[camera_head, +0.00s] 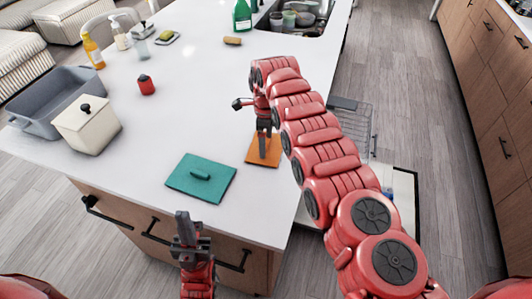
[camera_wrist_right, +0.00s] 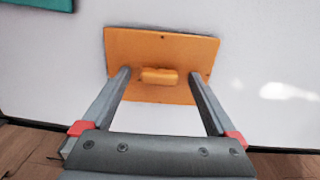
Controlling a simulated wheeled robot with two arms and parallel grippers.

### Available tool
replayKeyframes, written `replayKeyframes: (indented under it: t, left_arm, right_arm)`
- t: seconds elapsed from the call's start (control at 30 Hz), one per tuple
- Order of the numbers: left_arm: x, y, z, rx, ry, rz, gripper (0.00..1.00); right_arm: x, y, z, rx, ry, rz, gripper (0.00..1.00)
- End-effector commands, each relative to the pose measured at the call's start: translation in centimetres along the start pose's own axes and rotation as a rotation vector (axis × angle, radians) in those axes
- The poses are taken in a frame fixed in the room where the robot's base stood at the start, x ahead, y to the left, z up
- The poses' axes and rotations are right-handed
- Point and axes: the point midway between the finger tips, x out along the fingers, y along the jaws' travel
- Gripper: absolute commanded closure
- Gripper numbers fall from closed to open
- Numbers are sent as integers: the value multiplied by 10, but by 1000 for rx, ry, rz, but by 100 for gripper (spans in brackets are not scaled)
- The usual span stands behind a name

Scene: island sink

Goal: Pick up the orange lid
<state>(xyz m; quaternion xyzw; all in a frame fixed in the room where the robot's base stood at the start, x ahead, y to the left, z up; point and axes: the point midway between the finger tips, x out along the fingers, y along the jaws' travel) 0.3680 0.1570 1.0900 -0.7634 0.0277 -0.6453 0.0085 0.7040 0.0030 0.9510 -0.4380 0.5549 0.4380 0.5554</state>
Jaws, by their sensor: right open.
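The orange lid (camera_head: 252,156) lies flat on the white counter near its right edge. In the right wrist view the orange lid (camera_wrist_right: 160,48) shows its raised bar handle (camera_wrist_right: 158,76) in the middle. My right gripper (camera_head: 263,153) is over the lid, pointing down. In the right wrist view my right gripper (camera_wrist_right: 160,75) is open, its fingers on either side of the handle with gaps between. Whether the fingertips touch the lid is unclear. My left gripper (camera_head: 183,216) is at the counter's front edge, away from the lid; its finger opening is not clear.
A teal lid (camera_head: 216,187) lies left of the orange lid. A cream canister (camera_head: 88,130), a grey basin (camera_head: 62,88) and a red jar (camera_head: 146,85) stand further left. The sink (camera_head: 300,14) is at the back. The counter's middle is clear.

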Motion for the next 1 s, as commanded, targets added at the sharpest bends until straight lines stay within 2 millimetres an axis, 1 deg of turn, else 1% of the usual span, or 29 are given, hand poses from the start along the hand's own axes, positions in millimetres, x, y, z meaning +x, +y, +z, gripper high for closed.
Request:
replayKeyframes:
  t: [0.1, 0.13, 0.27, 0.3, 0.37, 0.4, 0.47, 0.5, 0.57, 0.6, 0.63, 0.87, 1.0]
  left_arm:
    - [2, 0, 0, 0, 0, 0, 100]
    - [2, 0, 0, 0, 0, 0, 100]
    - [2, 0, 0, 0, 0, 0, 100]
    - [2, 0, 0, 0, 0, 0, 100]
    - [2, 0, 0, 0, 0, 0, 100]
    - [2, 0, 0, 0, 0, 0, 100]
    - [2, 0, 0, 0, 0, 0, 100]
    - [2, 0, 0, 0, 0, 0, 100]
    - [2, 0, 0, 0, 0, 0, 100]
    - [2, 0, 0, 0, 0, 0, 100]
    - [2, 0, 0, 0, 0, 0, 100]
    - [2, 0, 0, 0, 0, 0, 100]
    - [1, 0, 0, 0, 0, 0, 100]
  right_arm:
    - [-1, 0, 0, 0, 0, 1, 6]
    - [-1, 0, 0, 0, 0, 0, 8]
    - [-2, 0, 0, 0, 0, 1, 32]
    - [-2, 0, 0, 0, 1, 1, 39]
    - [-1, 0, 0, 0, 1, 1, 50]
    - [-1, 0, 0, 0, 1, 1, 57]
    - [-1, 0, 0, 0, 1, 1, 68]
    - [-1, 0, 0, 0, 1, 1, 75]
    - [-1, 0, 0, 0, 1, 1, 86]
    - [-1, 0, 0, 0, 1, 1, 93]
    - [-1, 0, 0, 0, 1, 1, 95]
    - [-2, 0, 0, 0, 0, 0, 96]
    - [-11, -1, -1, 2, 0, 0, 96]
